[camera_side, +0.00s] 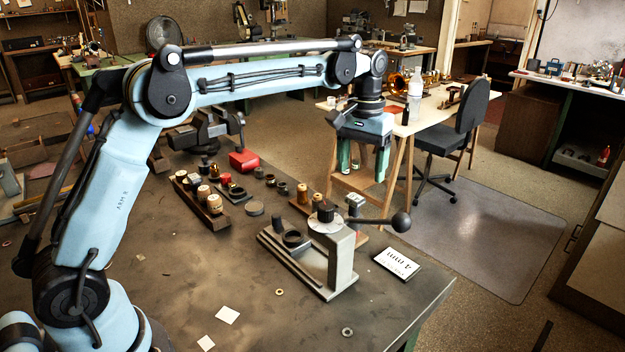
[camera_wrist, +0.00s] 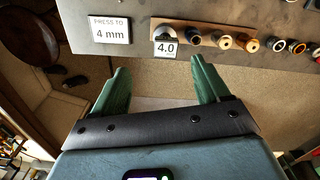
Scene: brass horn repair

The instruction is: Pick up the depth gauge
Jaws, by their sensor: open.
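The depth gauge (camera_wrist: 165,48) appears to be the small piece with a rounded grey top and a white face reading "4.0", at the left end of a wooden strip in the wrist view. In the side view it seems to be the small pale piece (camera_side: 355,204) behind the press, partly hidden. My gripper (camera_side: 362,180) points downward near the bench's far edge, its green fingers spread and empty. In the wrist view my open fingers (camera_wrist: 157,72) lie just below the gauge, apart from it.
A grey lever press (camera_side: 340,262) with a black ball handle stands in front of the gauge. A "4 mm" sign (camera_side: 397,264) lies to its right. The wooden strip (camera_wrist: 200,35) also carries brass-coloured pieces. A red box (camera_side: 243,161) and wooden rack (camera_side: 201,205) sit left.

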